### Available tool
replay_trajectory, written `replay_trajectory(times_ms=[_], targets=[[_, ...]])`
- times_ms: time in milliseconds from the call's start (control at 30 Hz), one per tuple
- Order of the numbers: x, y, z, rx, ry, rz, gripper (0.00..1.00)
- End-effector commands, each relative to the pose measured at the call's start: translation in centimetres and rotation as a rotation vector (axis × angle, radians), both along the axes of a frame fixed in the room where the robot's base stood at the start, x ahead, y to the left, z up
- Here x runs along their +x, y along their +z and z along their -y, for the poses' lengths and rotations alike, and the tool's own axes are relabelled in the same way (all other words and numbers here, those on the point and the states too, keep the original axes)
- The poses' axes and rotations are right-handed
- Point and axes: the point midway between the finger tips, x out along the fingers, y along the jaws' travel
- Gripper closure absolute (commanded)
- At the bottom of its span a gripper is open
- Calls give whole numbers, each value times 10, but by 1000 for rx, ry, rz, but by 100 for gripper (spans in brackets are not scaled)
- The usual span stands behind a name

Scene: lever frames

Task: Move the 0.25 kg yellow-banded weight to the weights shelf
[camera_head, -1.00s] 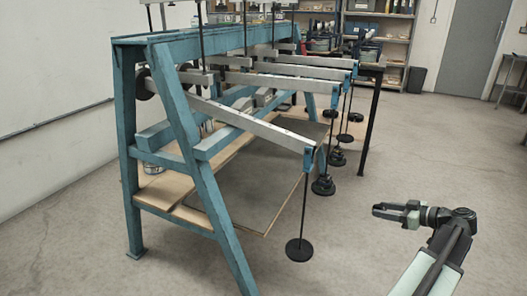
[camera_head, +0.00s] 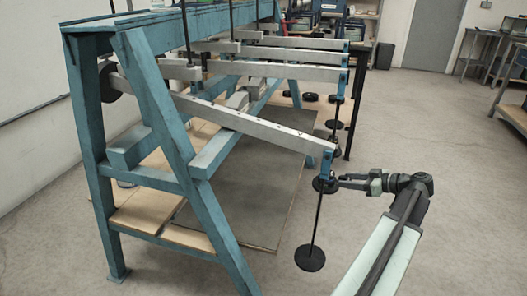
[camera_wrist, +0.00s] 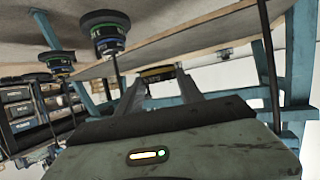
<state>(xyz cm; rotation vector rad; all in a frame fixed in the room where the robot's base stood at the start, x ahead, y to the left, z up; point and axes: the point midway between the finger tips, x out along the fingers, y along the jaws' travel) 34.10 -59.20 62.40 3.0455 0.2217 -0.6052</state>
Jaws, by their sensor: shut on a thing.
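My gripper (camera_head: 340,181) is held out level to the left, beside the end of the nearest lever. In the wrist view, which looks upside down, its fingers are shut on a dark weight with a yellow band (camera_wrist: 158,74); the weight's lower detail is too small to read. In the head view a dark disc (camera_head: 325,186) shows at the fingertips, and I cannot tell if it is the held weight or one behind. The nearest hanger (camera_head: 311,258) hangs with a bare plate. I cannot tell which shelf is the weights shelf.
The blue lever frame (camera_head: 185,140) fills the left. Banded weights (camera_wrist: 109,40) hang close by in the wrist view. A low wooden shelf stands at the right edge (camera_head: 515,116), and a shelf unit (camera_wrist: 28,108) shows in the wrist view. The floor at right is clear.

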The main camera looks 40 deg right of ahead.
Motion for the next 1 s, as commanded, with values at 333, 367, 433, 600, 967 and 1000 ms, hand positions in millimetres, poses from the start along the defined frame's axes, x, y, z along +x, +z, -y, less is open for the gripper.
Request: replay_trajectory(times_ms=[333, 367, 433, 600, 967, 1000], targets=[[27, -62, -101, 0, 4, 1, 95], [27, -62, -103, 0, 4, 1, 95], [29, -61, -104, -1, 5, 1, 95], [52, -59, -106, 0, 9, 1, 96], [143, -59, -120, -1, 11, 0, 96], [153, -59, -122, 0, 11, 0, 96]])
